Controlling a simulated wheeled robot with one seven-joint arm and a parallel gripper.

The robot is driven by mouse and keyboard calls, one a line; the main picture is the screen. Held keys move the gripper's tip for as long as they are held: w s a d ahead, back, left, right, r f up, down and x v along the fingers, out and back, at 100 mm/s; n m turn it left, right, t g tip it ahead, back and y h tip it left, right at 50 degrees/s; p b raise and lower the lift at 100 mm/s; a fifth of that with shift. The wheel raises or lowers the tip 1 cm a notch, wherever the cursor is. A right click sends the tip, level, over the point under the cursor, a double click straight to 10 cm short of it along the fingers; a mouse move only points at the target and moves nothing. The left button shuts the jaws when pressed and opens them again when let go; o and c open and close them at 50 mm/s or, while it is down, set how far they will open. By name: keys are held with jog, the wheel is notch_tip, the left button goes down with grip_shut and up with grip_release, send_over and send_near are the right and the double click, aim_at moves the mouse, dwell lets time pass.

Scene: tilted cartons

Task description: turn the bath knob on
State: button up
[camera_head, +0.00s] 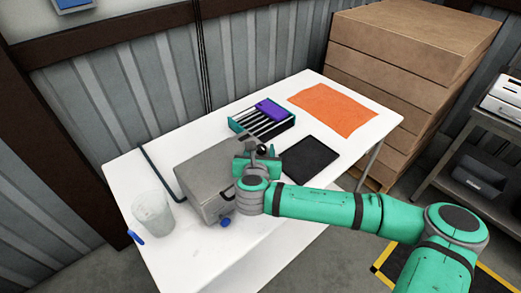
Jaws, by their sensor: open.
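A grey metal box (200,180), which looks like the bath, stands on the white table. A blue knob (225,222) sits low on its front side, at the near right corner. A dark handle or loop shows on the same side. My gripper (262,149) is above and behind the right part of the box, well apart from the knob. It is open, with nothing seen between its small fingers. My green wrist hides the right end of the box. The knob's turn position is too small to read.
A clear beaker (152,213) stands left of the box, with a blue item (135,237) at the table edge. A black mat (308,160), a rack (262,123) with a purple item and an orange sheet (334,108) lie right. Stacked cartons (400,70) stand behind the white table (240,255).

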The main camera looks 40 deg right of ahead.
jog(key=c, duration=1.1)
jog(key=shift+o, duration=0.2)
jog(key=shift+a+h, duration=0.1)
jog(key=shift+h, duration=0.2)
jog(key=m+g+h, duration=0.2)
jog(key=m, duration=0.1)
jog(key=shift+w+a+g, duration=0.2)
jog(key=shift+w+g, duration=0.1)
jog(key=m+g, duration=0.1)
jog(key=g, duration=0.1)
jog(key=m+g+h, duration=0.1)
jog(key=m+g, duration=0.1)
jog(key=m+g+h, duration=0.1)
jog(key=m+g, duration=0.1)
jog(key=shift+w+r, duration=0.2)
jog(key=shift+w, duration=0.2)
jog(key=m+g, duration=0.1)
jog(key=g, duration=0.1)
jog(key=m+g, duration=0.1)
jog(key=m, duration=0.1)
jog(key=m+g, duration=0.2)
jog(key=shift+w+f+g, duration=0.1)
jog(key=shift+w+g, duration=0.2)
jog(key=shift+w, duration=0.05)
jog(key=shift+w+d+f+m+g+y, duration=0.1)
jog(key=shift+m+g+y, duration=0.45)
jog(key=shift+m+g, duration=0.4)
jog(key=shift+w+f+m+g+y, duration=0.1)
jog(key=shift+m+g+y, duration=0.45)
jog(key=shift+m+g, duration=0.35)
